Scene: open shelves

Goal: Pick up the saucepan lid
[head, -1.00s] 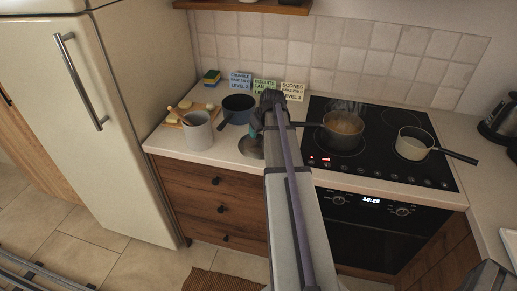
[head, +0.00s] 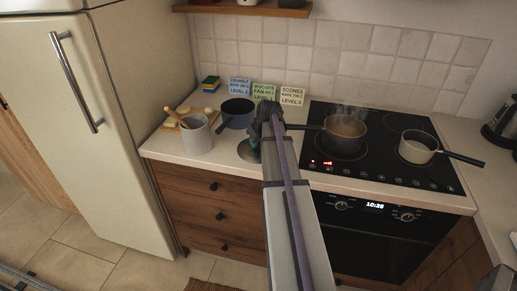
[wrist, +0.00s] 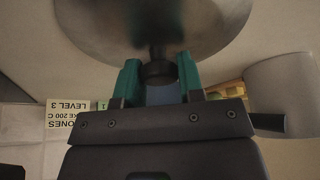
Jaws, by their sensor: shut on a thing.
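The saucepan lid (head: 246,153) is a grey metal disc at the front of the counter, left of the hob, partly hidden behind my arm in the head view. In the wrist view the lid (wrist: 150,22) fills the top of the picture, with its dark knob (wrist: 159,72) between the teal fingertips. My gripper (wrist: 158,78) is shut on this knob. In the head view my gripper (head: 256,141) is mostly hidden by my own wrist. I cannot tell whether the lid touches the counter.
A steaming saucepan (head: 344,133) and a cream pan (head: 417,147) are on the hob (head: 385,172). Recipe cards (head: 265,94) lean at the wall.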

